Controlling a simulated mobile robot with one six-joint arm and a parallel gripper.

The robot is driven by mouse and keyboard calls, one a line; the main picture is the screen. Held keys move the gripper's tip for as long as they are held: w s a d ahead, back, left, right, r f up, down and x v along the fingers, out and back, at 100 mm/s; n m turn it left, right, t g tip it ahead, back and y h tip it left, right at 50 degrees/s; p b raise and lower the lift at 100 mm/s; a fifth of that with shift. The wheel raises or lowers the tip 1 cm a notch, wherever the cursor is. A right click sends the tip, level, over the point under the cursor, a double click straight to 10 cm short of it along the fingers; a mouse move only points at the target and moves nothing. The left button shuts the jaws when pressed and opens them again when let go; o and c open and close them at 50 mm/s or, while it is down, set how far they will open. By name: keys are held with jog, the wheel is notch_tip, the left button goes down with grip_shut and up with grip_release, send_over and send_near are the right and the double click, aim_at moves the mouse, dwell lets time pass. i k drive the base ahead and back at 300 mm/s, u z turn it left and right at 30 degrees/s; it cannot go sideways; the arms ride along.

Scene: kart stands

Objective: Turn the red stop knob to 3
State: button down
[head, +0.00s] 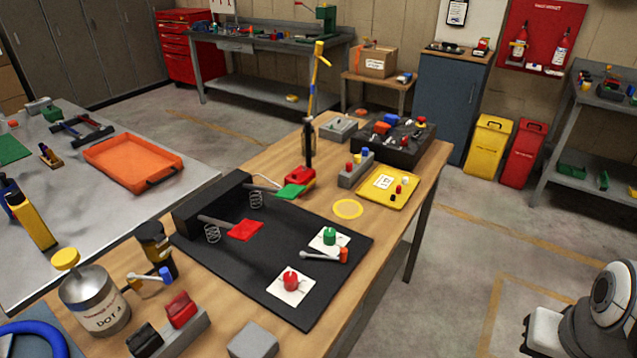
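The red stop knob (290,281) stands on a white square dial plate (290,295) near the front right corner of the black board (262,282). Marks on the plate are too small to read, so I cannot tell which number the knob points to. A green knob (329,237) on a similar white plate sits farther back on the same board. Part of my arm shows at the lower right, well apart from the table. My gripper cannot be made out in this view.
A wrench-like tool with an orange end (325,256) lies between the two knobs. Red (245,230) and green (290,193) pedals stand behind. A grey block (253,341) and red-switch box (180,318) are at the front. Floor right of the table is clear.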

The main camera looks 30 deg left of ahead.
aim_at(289, 279)
jog(key=u, duration=1.85)
